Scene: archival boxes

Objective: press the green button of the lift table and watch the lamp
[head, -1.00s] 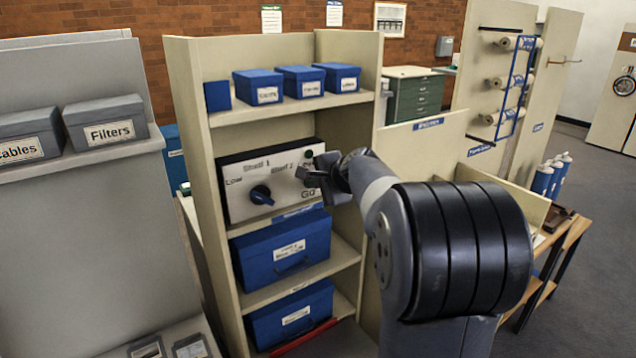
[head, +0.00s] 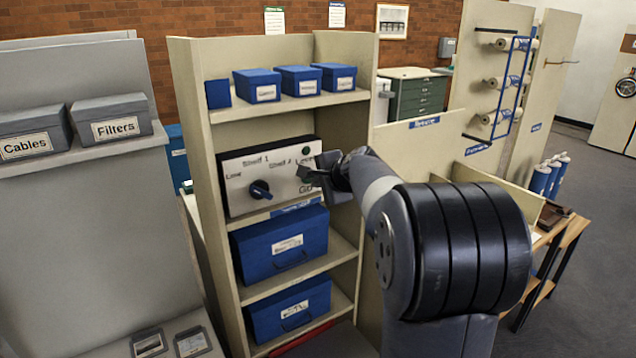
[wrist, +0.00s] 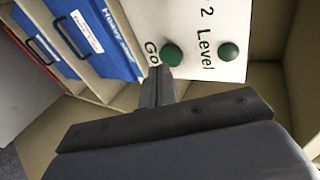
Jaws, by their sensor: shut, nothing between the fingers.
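The control panel (head: 240,197) is a white plate with a dark knob (head: 261,189), set in a shelf of the beige cabinet. The green button (wrist: 172,55) sits just above the word "Go"; in the head view it is a small dark green dot (head: 303,172). A dark green dome, apparently the lamp (wrist: 229,52), sits above the word "Level" and looks unlit. My gripper (wrist: 158,72) is shut and empty. Its tips are close to the button, at its "Go" side. Contact cannot be told. In the head view my gripper (head: 311,178) is just right of the button.
Small blue boxes (head: 298,82) stand on the shelf above the panel. Large blue boxes (head: 280,246) fill the shelves below. A beige partition (head: 415,146) stands to the right, behind my arm. Grey boxes (head: 112,118) are on a shelf at the left.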

